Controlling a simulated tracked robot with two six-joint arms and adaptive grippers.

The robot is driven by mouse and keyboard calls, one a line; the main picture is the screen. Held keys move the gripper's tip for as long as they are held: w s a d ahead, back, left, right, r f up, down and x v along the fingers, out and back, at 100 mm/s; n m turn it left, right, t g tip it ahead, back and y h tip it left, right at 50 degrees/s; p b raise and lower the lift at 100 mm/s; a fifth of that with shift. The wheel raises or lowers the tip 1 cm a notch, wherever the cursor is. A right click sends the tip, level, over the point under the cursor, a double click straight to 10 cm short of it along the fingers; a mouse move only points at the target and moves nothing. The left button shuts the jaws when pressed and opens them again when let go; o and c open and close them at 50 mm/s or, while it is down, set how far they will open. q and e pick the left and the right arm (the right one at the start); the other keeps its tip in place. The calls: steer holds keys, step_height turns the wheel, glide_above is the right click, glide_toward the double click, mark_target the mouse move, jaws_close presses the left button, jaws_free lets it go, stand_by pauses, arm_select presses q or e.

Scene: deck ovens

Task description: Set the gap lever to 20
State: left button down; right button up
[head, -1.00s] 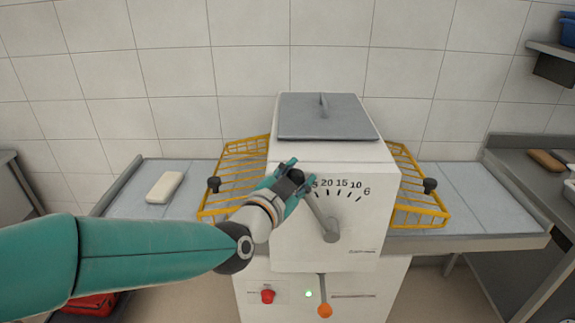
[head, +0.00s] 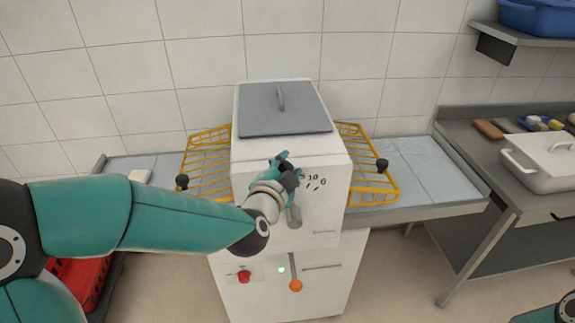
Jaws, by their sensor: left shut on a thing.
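The gap lever (head: 296,213) is a grey lever on the white front of the machine (head: 290,232). Its lower end shows below my left gripper, and it runs up, nearly upright, to the dark knob. My left gripper (head: 287,168) is shut on the gap lever at its knob end. On the scale (head: 317,182) the 10 and the 6 show to the right of the gripper. The larger numbers are hidden behind the gripper, so I cannot read the exact setting. My right gripper is not in view.
Yellow wire guards (head: 372,170) flank the machine over grey side tables (head: 432,172). A red button (head: 244,277) and an orange-knobbed lever (head: 295,286) are below. A counter with a white lidded container (head: 545,165) stands at right. A tiled wall is behind.

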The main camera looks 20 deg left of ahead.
arm_select(q)
steer(key=shift+s+f, duration=0.1)
steer(key=shift+f, duration=0.35)
steer(key=c, duration=1.1)
jaws_free()
steer(key=o, duration=0.3)
steer(key=shift+o, duration=0.6)
steer(key=shift+r, duration=0.1)
steer(key=shift+r, duration=0.15)
steer(key=v, duration=0.7)
